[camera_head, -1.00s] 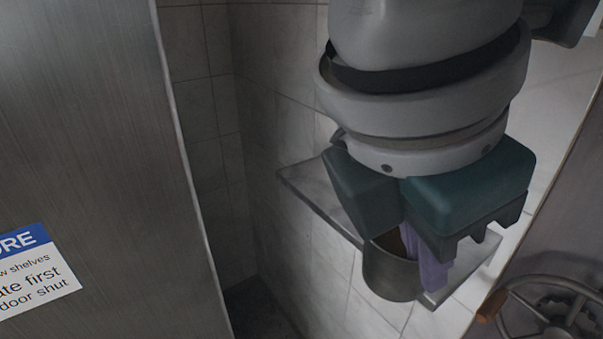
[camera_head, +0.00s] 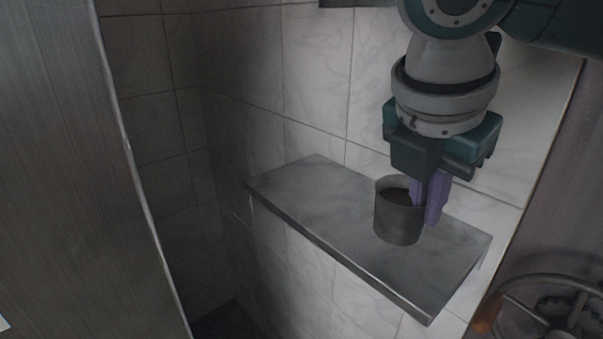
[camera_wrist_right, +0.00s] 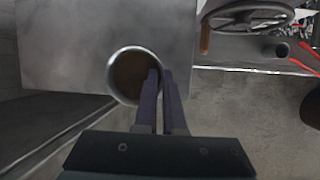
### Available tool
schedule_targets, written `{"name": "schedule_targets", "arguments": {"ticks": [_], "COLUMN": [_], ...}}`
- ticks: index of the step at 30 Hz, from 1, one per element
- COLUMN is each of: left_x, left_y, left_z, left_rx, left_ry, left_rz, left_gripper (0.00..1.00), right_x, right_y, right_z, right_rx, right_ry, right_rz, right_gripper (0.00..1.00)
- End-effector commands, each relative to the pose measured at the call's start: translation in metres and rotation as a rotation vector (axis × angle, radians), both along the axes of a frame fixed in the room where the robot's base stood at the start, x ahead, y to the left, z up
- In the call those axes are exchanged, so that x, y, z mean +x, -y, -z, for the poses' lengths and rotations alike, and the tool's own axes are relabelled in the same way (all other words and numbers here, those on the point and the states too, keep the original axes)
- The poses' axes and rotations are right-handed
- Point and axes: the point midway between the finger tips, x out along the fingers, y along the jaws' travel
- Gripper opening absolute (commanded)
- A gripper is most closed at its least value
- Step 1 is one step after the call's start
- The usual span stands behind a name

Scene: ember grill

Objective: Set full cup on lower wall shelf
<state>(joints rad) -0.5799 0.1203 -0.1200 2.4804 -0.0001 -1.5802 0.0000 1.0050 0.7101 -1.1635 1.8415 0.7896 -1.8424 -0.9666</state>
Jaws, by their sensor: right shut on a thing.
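The full cup (camera_head: 397,222) is a grey metal cylinder with dark brown contents. It is upright, over the right half of the grey metal wall shelf (camera_head: 330,213). Its base appears to be at the shelf surface, but I cannot tell whether it touches. My right gripper (camera_head: 430,200) points down with its purple fingers shut on the cup's rim at the right side. In the right wrist view, the fingers (camera_wrist_right: 160,95) pinch the wall of the cup (camera_wrist_right: 132,76), and brown contents show inside. My left gripper is not in view.
A large metal panel (camera_head: 70,180) stands at the left. A handwheel (camera_head: 550,312) with an orange-brown handle is at the lower right. White tiled wall (camera_head: 240,110) backs the shelf. The shelf's left half is bare.

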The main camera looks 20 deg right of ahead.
Motion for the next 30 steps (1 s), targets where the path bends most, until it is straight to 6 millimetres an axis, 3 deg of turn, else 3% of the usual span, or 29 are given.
{"name": "schedule_targets", "arguments": {"ticks": [6, 13, 24, 25, 30], "left_x": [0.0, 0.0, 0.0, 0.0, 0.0], "left_y": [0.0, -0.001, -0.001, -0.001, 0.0], "left_z": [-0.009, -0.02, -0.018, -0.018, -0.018], "left_rx": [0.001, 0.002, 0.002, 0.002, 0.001], "left_ry": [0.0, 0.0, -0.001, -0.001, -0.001], "left_rz": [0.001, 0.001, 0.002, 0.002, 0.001], "left_gripper": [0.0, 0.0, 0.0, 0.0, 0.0], "right_x": [0.012, 0.01, 0.01, 0.01, 0.01], "right_y": [0.018, 0.015, 0.015, 0.015, 0.015], "right_z": [-0.002, 0.032, 0.039, 0.039, 0.038], "right_rx": [0.0, 0.0, 0.001, 0.0, 0.0], "right_ry": [0.001, -0.001, 0.0, -0.001, -0.001], "right_rz": [0.002, -0.003, -0.002, -0.003, -0.003], "right_gripper": [0.0, 0.0, 0.0, 0.09, 0.28]}}
